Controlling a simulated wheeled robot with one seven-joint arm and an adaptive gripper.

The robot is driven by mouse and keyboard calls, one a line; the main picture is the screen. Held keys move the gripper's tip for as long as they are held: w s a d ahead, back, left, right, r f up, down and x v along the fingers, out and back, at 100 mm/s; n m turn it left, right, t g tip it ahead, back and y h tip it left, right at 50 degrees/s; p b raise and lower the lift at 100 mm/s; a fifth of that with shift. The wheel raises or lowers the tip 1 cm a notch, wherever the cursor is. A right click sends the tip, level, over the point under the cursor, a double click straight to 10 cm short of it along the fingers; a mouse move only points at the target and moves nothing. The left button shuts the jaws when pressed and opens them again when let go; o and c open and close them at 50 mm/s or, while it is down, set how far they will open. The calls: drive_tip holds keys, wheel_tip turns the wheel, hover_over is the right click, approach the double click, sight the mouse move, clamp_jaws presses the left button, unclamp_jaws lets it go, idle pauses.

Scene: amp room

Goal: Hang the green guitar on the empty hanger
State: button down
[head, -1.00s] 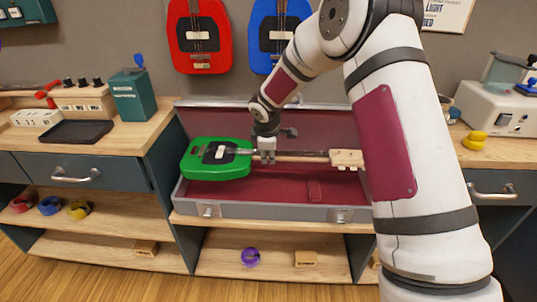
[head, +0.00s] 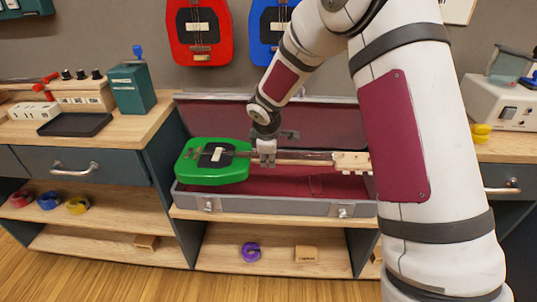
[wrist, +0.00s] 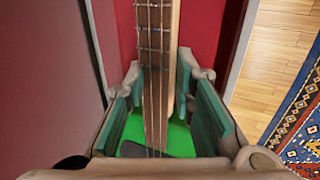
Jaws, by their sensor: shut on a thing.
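The green guitar (head: 228,172) lies level at the open grey case (head: 270,205) with red lining, its body at the left and its pale headstock (head: 351,162) at the right. My gripper (head: 266,158) is shut on the guitar's neck close to the body. In the wrist view the neck (wrist: 154,75) runs between the two green-padded fingers (wrist: 160,110), with the green body below. A red guitar (head: 200,30) and a blue guitar (head: 270,28) hang on the wall. The empty hanger is not visible.
The case stands on a wooden bench between two counters. A green box (head: 132,88) and a black tray (head: 75,125) are on the left counter. A white machine (head: 500,102) stands at the right. My arm hides part of the wall and case.

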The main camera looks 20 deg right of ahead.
drive_tip(key=shift+s+a+r+b, duration=0.1)
drive_tip(key=shift+s+a+b, duration=0.2)
drive_tip(key=shift+s, duration=0.4)
drive_tip(key=shift+s+a+b, duration=0.2)
drive_tip(key=shift+s+b, duration=0.05)
drive_tip(key=shift+s, duration=0.45)
